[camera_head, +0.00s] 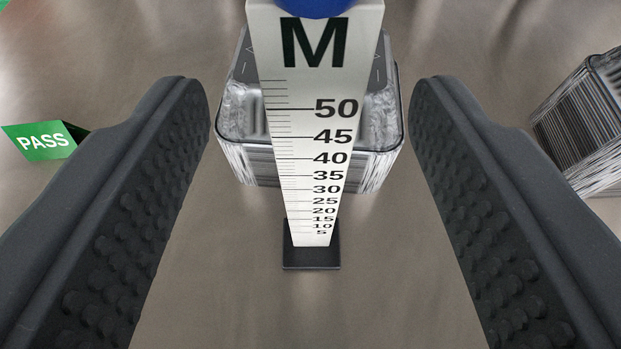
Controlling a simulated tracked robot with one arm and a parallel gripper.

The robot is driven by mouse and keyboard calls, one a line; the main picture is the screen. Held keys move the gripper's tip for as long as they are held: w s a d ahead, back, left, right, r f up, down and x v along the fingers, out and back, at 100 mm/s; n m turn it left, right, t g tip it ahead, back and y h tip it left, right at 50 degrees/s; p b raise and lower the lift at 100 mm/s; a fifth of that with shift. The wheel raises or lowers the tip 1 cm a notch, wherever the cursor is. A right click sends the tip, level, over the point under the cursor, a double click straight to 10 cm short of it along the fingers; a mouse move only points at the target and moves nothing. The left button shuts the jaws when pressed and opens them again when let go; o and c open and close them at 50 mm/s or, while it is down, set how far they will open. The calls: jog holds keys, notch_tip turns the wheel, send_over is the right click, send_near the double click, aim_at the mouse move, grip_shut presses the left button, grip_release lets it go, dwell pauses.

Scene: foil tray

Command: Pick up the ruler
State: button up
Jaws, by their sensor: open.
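The ruler (310,150) is a tall white upright with black marks, numbers up to 50 and a large M near its top. A blue piece shows at its top, cut off by the picture's edge. It stands on a small dark base (312,258). My gripper (310,105) is open, with one dark studded finger on each side of the ruler. There is a clear gap on both sides and no finger touches the ruler in this view.
A foil tray (232,155) stands right behind the ruler and is partly hidden by it. A second foil tray (585,125) is at the right edge. A green PASS sign (42,140) is at the left. The brownish metallic surface in front of the ruler is clear.

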aim_at(314, 94)
jog(key=shift+b+x, duration=0.9)
jog(key=shift+x, duration=1.75)
jog(key=shift+r, duration=0.1)
grip_shut()
